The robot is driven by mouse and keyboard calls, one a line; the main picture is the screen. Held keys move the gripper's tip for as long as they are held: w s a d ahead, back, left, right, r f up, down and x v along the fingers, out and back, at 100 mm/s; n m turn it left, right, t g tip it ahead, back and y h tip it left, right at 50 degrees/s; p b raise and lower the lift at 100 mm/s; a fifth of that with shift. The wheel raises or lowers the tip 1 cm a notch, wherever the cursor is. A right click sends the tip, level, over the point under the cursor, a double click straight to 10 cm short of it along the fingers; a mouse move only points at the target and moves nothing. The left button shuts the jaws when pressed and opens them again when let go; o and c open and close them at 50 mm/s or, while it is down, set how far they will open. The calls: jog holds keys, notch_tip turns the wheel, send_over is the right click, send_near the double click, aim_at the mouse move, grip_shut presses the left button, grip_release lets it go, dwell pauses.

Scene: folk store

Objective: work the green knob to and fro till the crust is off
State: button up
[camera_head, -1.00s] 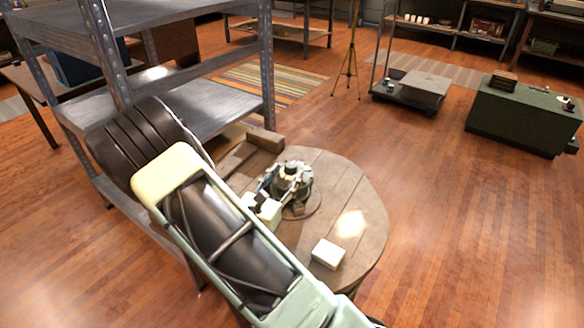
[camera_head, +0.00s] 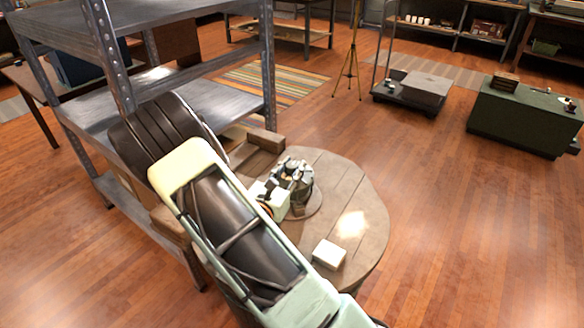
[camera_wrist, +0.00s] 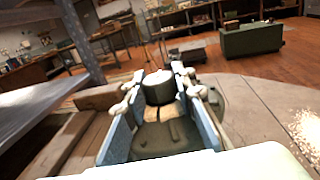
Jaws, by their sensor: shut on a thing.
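The knob (camera_wrist: 158,88) shows in the wrist view as a dark grey-green drum with a flat top. It sits between the two blue-sided fingers of my gripper (camera_wrist: 157,78), which is shut on it. Below the knob is a dark body with tan patches (camera_wrist: 160,114); I cannot tell whether these are crust. In the head view, the fixture (camera_head: 303,188) stands on a round plate on the wooden round table (camera_head: 345,180). My gripper (camera_head: 289,178) reaches it from the left, and partly hides the fixture and knob.
A white block (camera_head: 328,253) lies near the table's front edge. Brown blocks (camera_head: 262,142) lie at the table's back left. A grey metal shelf (camera_head: 200,103) stands close on the left, beside my arm. The table's right side is clear.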

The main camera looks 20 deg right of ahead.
jog(key=shift+m+g+h, duration=0.5)
jog(key=shift+g, duration=0.1)
grip_shut()
jog(key=shift+a+m+g, duration=0.1)
jog(key=shift+m+g, duration=0.2)
jog(key=m+g+h, duration=0.1)
jog(key=m+g, duration=0.1)
jog(key=g, duration=0.1)
jog(key=m+g+h+b, duration=0.1)
jog(key=m+g+h, duration=0.1)
jog(key=shift+w+f+g, duration=0.1)
jog(key=shift+g, duration=0.3)
jog(key=m+g+h+b, duration=0.1)
jog(key=m+g, duration=0.2)
jog(key=g, duration=0.1)
jog(key=shift+g+b, duration=0.35)
jog(key=shift+g, duration=0.05)
jog(key=shift+m+g+b, duration=0.5)
jog(key=shift+m+g, duration=0.3)
jog(key=shift+g, duration=0.7)
jog(key=o, duration=1.1)
grip_release()
